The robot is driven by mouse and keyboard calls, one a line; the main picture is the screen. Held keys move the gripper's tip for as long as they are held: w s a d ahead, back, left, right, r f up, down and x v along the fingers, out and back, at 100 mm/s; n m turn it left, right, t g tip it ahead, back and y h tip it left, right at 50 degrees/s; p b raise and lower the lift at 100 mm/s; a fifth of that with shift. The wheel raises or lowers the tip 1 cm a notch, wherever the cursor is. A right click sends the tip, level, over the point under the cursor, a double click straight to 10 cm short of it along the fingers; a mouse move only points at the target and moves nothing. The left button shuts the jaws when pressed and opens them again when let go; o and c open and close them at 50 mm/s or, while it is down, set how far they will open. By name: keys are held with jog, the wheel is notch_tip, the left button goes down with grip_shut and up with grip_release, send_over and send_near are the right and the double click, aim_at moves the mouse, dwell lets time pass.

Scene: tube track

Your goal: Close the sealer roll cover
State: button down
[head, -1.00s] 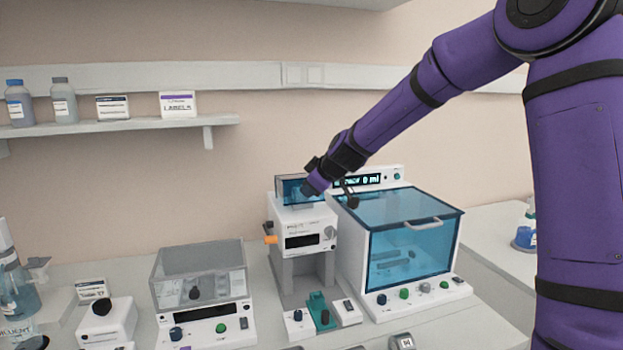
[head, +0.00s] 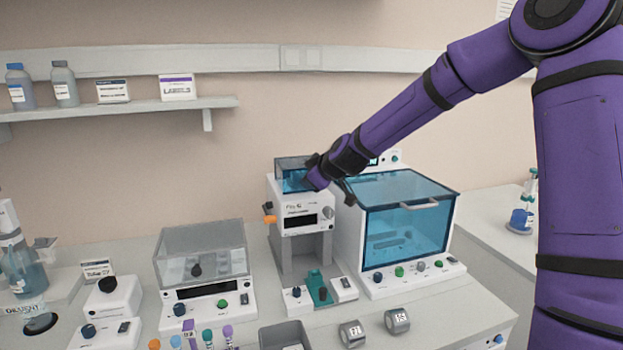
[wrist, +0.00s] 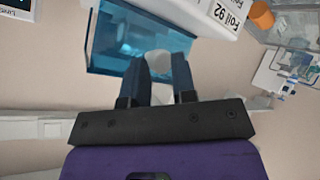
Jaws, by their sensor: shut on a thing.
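The sealer (head: 301,213) is the white upright device in the middle of the bench, with an orange knob on its left side. Its roll cover (head: 291,180) is a clear blue box-like cover on top; its right part is hidden behind my gripper. My gripper (head: 309,183) is at the cover's right front in the head view. In the wrist view, the blue cover (wrist: 113,45) lies beyond and left of my gripper (wrist: 166,62). The fingers are shut on the cover, though the held part is hard to make out. A pale rounded shape shows between them.
A larger device with a blue lid (head: 405,225) stands close on the sealer's right. A device with a clear grey lid (head: 202,265) stands on the left. A grey tray (head: 285,335), two small grey blocks and capped tubes are at the front. A wall shelf (head: 120,108) is at upper left.

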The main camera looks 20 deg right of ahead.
jog(key=shift+w+a+r, duration=0.1)
jog(key=shift+r, duration=0.05)
jog(key=c, duration=0.9)
grip_release()
jog(key=shift+w, duration=0.15)
jog(key=shift+c, duration=0.2)
jog(key=v, duration=1)
jog(key=shift+s, duration=0.35)
